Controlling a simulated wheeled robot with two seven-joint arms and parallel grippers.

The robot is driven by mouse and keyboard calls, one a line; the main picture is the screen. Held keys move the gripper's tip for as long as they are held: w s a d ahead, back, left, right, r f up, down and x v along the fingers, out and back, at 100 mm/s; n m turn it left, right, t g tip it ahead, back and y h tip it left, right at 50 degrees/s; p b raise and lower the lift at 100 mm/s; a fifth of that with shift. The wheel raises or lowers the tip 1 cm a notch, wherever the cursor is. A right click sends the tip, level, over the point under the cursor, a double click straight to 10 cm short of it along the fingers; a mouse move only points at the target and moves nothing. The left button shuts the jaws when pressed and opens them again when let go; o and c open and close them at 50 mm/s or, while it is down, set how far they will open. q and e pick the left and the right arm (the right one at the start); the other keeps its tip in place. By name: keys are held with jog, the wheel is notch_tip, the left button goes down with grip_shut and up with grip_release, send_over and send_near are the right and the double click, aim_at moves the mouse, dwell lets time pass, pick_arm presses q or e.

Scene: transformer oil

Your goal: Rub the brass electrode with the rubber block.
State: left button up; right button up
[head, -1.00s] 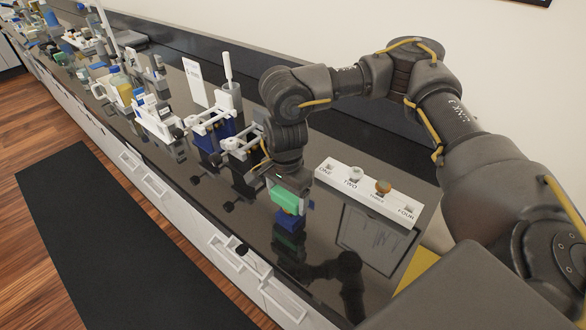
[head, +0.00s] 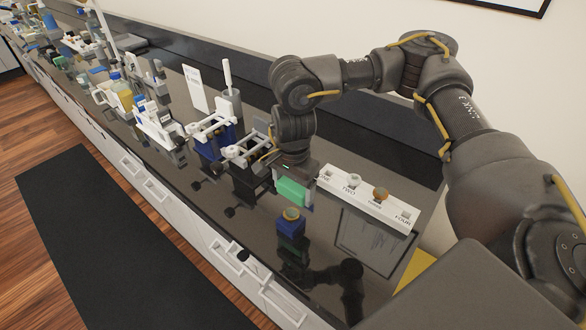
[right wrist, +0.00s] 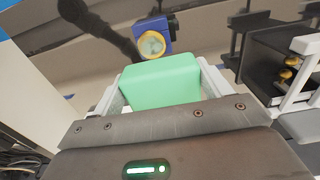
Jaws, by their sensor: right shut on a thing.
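My right gripper (head: 294,190) is shut on the green rubber block (head: 291,193) and holds it above the bench. The block also fills the space between the fingers in the right wrist view (right wrist: 160,82). A small blue holder (head: 291,226) stands on the bench just in front of the block, with a round brass-coloured electrode (head: 291,214) on top. In the right wrist view the electrode's round face (right wrist: 152,44) shows in the blue holder (right wrist: 171,25) beyond the block. The block appears apart from the electrode. My left gripper is not in view.
A black-and-white clamp device (head: 246,175) and a blue one (head: 211,145) stand to the left. The dark bench's front is mostly clear.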

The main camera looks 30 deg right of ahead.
jog(key=shift+r+p, duration=1.5)
jog(key=shift+r, duration=0.55)
